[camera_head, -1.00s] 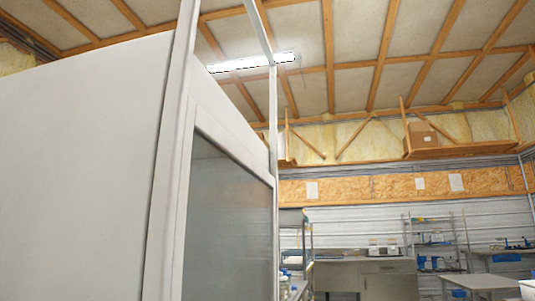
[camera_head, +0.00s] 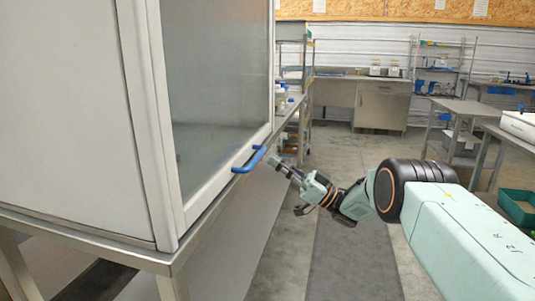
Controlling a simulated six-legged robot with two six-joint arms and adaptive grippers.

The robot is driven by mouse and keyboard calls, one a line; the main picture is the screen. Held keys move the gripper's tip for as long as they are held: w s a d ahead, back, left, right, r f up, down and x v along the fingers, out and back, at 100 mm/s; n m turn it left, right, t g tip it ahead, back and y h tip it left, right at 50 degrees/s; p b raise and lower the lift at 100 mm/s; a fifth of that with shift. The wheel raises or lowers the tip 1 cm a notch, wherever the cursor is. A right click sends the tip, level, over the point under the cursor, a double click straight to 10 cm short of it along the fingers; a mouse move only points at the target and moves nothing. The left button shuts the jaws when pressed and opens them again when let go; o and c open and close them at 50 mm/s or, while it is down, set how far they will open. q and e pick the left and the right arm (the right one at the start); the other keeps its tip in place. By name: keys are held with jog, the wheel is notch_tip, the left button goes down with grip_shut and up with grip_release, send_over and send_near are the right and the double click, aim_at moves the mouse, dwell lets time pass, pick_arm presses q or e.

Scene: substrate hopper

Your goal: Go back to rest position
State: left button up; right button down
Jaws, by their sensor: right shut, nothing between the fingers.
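My right gripper (camera_head: 283,167) shows at the middle of the head view, at the end of my pale green arm that comes in from the lower right. Its fingers are shut and hold nothing. The fingertips are just right of the blue handle (camera_head: 249,159) on the lower edge of the glass sash of the white cabinet (camera_head: 80,120). A touch between them cannot be told. My left gripper is not in view.
The cabinet stands on a metal table (camera_head: 110,250) at the left. A steel bench (camera_head: 381,104), a shelf rack (camera_head: 437,70) and a work table (camera_head: 470,106) stand farther back. A green bin (camera_head: 518,207) is on the floor at right. The floor in the middle is open.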

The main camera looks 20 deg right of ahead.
jog(key=d+f+m+t+h, duration=0.2)
jog(key=d+f+m+h, duration=0.15)
jog(key=f+h, duration=0.45)
jog(key=d+f+m+t+h, duration=0.2)
jog(key=f+m+h, duration=0.3)
jog(key=f, duration=0.4)
jog(key=s+a+f+m+g+h+p, duration=0.1)
jog(key=s+a+f+m+g+h, duration=0.15)
jog(key=s+f, duration=0.45)
jog(key=s+a+f+m+g+h, duration=0.1)
jog(key=s+a+f+g+h, duration=0.25)
jog(key=f, duration=0.55)
jog(key=s+a+f+g, duration=0.2)
jog(key=s+f+g, duration=0.15)
jog(key=s, duration=0.75)
jog(key=s+a+f+g, duration=0.3)
jog(key=s+g, duration=0.1)
jog(key=s, duration=0.7)
jog(key=s+a+r+g+p, duration=0.1)
jog(key=s+r+g, duration=0.1)
jog(key=s, duration=0.6)
jog(key=s+a+r+n+g+p, duration=0.1)
jog(key=s+r+g, duration=0.2)
jog(key=s, duration=0.6)
jog(key=shift+s+r, duration=0.15)
jog(key=shift+r, duration=0.15)
